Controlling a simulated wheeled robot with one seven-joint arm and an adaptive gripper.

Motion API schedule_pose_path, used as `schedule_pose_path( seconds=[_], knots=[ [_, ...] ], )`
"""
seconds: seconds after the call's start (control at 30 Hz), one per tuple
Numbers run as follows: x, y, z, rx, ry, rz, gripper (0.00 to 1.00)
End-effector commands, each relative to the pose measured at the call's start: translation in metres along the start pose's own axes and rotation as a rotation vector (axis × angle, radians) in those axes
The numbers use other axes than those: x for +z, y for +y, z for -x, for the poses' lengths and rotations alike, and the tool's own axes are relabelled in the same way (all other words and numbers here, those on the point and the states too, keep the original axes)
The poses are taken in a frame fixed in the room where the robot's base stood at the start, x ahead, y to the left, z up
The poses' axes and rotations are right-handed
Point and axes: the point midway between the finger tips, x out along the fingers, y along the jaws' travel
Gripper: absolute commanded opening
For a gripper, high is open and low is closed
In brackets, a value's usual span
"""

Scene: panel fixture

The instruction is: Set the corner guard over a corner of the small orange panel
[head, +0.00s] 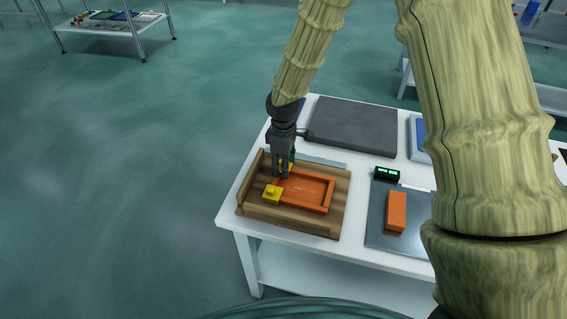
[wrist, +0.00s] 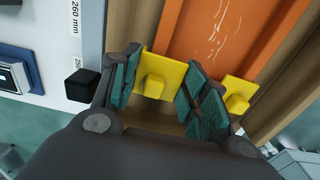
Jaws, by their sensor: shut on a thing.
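The small orange panel (head: 328,209) lies flat in a wooden fixture (head: 335,226) on the white table; its face also fills the top of the wrist view (wrist: 215,35). One yellow corner guard (head: 272,194) sits on its near-left corner and shows at the right in the wrist view (wrist: 238,95). My gripper (head: 282,172) points down at the far-left corner. It is shut on another yellow corner guard (wrist: 152,77), which shows between the pads at the panel's corner. The fingers hide part of it; I cannot tell whether it is fully seated.
A dark grey slab (head: 352,126) lies behind the fixture. To the right, an orange block (head: 397,210) rests on a grey metal plate (head: 382,236), near a small black display (head: 386,174). A white ruler strip (wrist: 90,30) and a black block (wrist: 82,86) are close beside my gripper.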

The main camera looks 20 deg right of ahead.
Motion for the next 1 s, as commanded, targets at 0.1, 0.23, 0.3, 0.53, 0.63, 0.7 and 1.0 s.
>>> schedule_pose_path(
  seconds=[0.1,0.23,0.3,0.53,0.63,0.7,1.0],
  knots=[
    [0.0019,-0.003,-0.0062,-0.006,-0.005,0.001,0.26],
    [0.0022,-0.0032,-0.0067,-0.007,-0.005,0.001,0.26],
    [0.0025,-0.0032,-0.0069,-0.007,-0.005,0.001,0.27],
    [0.0034,-0.0034,-0.0082,-0.007,-0.006,0.0,0.25],
    [0.0039,-0.0035,-0.0091,-0.007,-0.006,-0.001,0.22],
    [0.0043,-0.0036,-0.0097,-0.007,-0.006,-0.001,0.22],
    [0.006,-0.004,-0.0123,-0.007,-0.008,-0.002,0.18]
  ],
)
